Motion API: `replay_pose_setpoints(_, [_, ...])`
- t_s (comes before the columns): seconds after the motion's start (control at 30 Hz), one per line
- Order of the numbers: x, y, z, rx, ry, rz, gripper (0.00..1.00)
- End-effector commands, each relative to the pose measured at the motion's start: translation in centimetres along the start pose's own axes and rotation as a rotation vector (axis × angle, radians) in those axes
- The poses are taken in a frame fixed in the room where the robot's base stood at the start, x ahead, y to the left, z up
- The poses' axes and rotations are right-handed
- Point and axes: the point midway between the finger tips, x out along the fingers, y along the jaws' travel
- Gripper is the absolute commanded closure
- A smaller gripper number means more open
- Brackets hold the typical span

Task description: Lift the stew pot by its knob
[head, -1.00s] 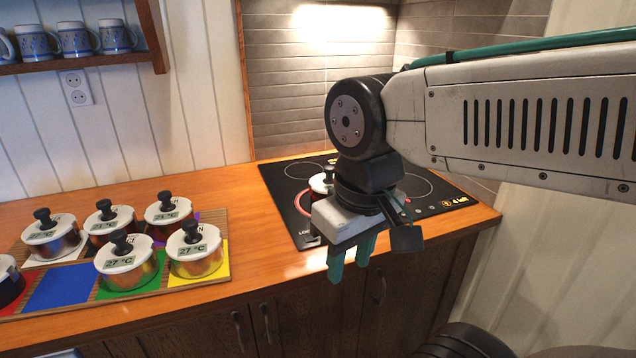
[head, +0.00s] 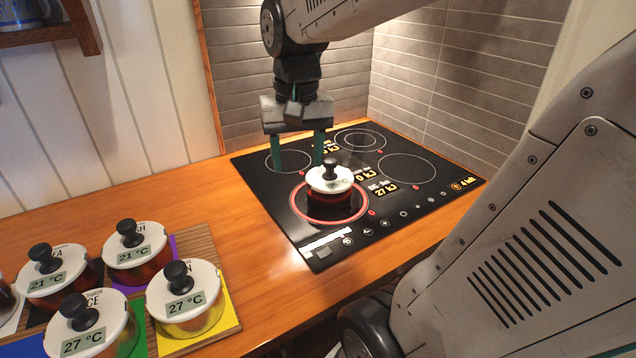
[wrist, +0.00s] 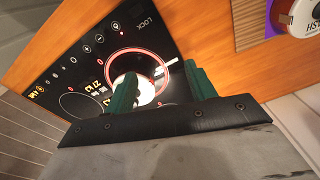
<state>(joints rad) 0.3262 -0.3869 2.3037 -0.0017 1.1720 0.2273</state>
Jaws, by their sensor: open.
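A pot (head: 334,194) with a white lid and black knob (head: 331,168) stands on the lit red ring of the hob. Its label is too small to read, so I cannot confirm it is the stew pot. My gripper (head: 297,163) points down, open and empty, with two green fingers. In the head view it is left of the knob, apparently farther back, with no visible contact. In the wrist view the white lid (wrist: 147,90) shows partly between the fingers (wrist: 161,82), the left finger covering part of it; the knob cannot be made out there.
Several similar lidded pots, including one reading 27 °C (head: 185,299), stand on a colored board (head: 226,309) at the lower left. The black hob (head: 285,218) has other free rings. Tiled walls (head: 465,70) close off the back and right. Bare wooden counter (head: 240,230) separates board and hob.

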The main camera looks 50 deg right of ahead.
Motion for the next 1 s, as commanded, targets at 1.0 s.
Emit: replay_pose_setpoints(1.0, [9.6,10.2,-11.8,0.487,-0.051,0.024,0.45])
